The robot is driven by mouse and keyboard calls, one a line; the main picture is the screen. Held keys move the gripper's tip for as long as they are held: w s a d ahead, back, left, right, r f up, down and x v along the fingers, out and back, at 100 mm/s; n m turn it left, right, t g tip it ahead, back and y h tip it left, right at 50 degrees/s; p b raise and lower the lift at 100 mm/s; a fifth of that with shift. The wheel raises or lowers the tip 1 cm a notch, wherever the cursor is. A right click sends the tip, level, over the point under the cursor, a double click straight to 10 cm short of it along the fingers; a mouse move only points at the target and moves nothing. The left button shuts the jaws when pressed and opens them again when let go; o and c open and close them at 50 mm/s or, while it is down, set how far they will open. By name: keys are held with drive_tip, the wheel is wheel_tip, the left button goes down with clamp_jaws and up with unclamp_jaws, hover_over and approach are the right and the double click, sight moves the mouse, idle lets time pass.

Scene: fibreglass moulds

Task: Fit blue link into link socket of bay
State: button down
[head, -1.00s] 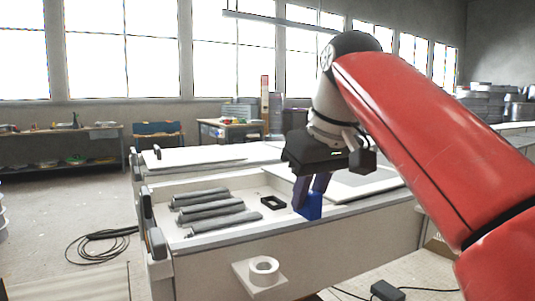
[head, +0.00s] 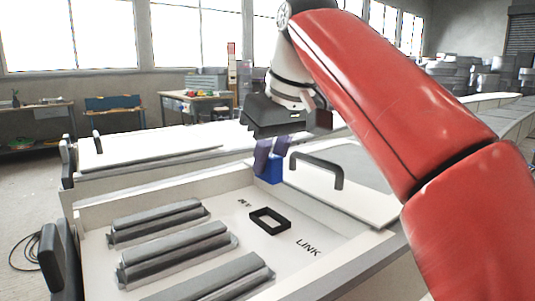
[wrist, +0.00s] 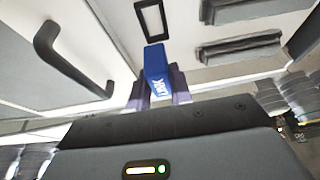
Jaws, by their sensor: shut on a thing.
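The blue link (head: 270,168) is a blue block with white lettering in the wrist view (wrist: 157,68). My gripper (head: 270,148) is shut on it and holds it above the bay, behind the socket in the head view. In the wrist view my gripper's fingers (wrist: 160,86) clasp its two sides. The link socket (head: 270,220) is a black rectangular frame on the white bay floor, marked "LINK" beside it. It is empty, and the link is apart from it. In the wrist view the socket (wrist: 153,20) lies just beyond the link.
Several grey ribbed bars (head: 180,250) lie left of the socket in the bay (head: 85,212). A white lid (head: 335,190) with a dark handle (head: 318,166) is to the right of the link. Bare bay floor surrounds the socket.

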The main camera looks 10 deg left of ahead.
sight(274, 182)
drive_tip(key=shift+s+d, duration=0.1)
drive_tip(key=shift+d, duration=0.05)
wheel_tip(274, 182, down, 6)
drive_tip(key=b, duration=0.4)
drive_tip(key=shift+r+b, duration=0.15)
drive_tip(key=shift+b, duration=0.25)
drive_tip(key=shift+p, duration=0.7)
idle(1.3)
drive_tip(key=shift+f+b, duration=1)
drive_tip(key=shift+f, duration=0.2)
